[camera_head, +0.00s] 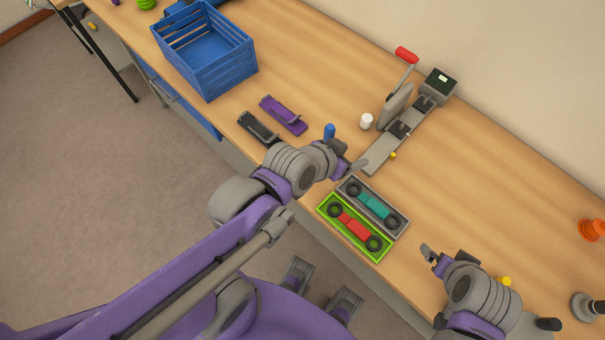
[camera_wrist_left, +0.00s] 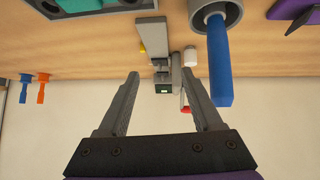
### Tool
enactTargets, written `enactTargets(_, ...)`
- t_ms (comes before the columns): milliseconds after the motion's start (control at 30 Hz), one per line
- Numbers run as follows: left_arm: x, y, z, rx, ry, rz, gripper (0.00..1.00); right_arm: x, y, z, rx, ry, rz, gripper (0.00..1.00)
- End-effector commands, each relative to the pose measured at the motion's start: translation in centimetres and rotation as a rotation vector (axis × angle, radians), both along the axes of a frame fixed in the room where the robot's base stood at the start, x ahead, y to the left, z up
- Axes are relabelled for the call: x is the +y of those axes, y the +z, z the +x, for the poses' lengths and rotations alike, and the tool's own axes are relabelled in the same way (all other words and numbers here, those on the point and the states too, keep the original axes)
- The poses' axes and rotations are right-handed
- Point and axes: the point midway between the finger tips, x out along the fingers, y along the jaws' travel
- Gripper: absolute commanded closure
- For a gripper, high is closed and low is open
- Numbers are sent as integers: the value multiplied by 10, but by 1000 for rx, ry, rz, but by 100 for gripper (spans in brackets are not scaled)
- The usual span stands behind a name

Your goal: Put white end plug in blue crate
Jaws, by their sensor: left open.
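The white end plug (camera_head: 366,121) stands on the wooden table beside the grey lever fixture. It also shows in the left wrist view (camera_wrist_left: 190,57), beyond the fingertips. The blue slatted crate (camera_head: 212,78) sits at the upper left of the table and looks empty. My left gripper (camera_head: 350,157) is open and empty, a short way nearer the front than the plug and apart from it. Its two spread fingers show in the left wrist view (camera_wrist_left: 163,88). My right gripper (camera_head: 447,254) is at the lower right, with its fingers apart and nothing between them.
A lever fixture with a red handle (camera_head: 406,55) stands behind the plug. A blue-handled tool (camera_head: 329,131) is close to my left gripper. Green (camera_head: 328,226) and grey (camera_head: 401,231) trays hold parts. Purple (camera_head: 284,115) and black (camera_head: 258,127) holders lie between crate and gripper.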

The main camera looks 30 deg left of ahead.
Motion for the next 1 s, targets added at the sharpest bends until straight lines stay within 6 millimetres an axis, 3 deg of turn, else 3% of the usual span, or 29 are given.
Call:
enactTargets(33,20,-13,-23,99,48,32,33,0,0,0,0,0,0,0)
enactTargets(100,41,-27,-51,216,112,67,33,0,0,0,0,0,0,0)
enactTargets(200,61,-37,-77,320,181,104,33,0,0,0,0,0,0,0)
enactTargets(300,69,-40,-88,361,212,118,33,0,0,0,0,0,0,0)
enactTargets(567,69,-40,-88,365,213,119,33,0,1,0,0,0,0,0)
enactTargets(800,69,-3,-78,345,213,117,33,0,37,10,-19,0,0,0)
enactTargets(1000,69,-7,-79,347,212,117,33,0,33,9,-17,0,0,0)
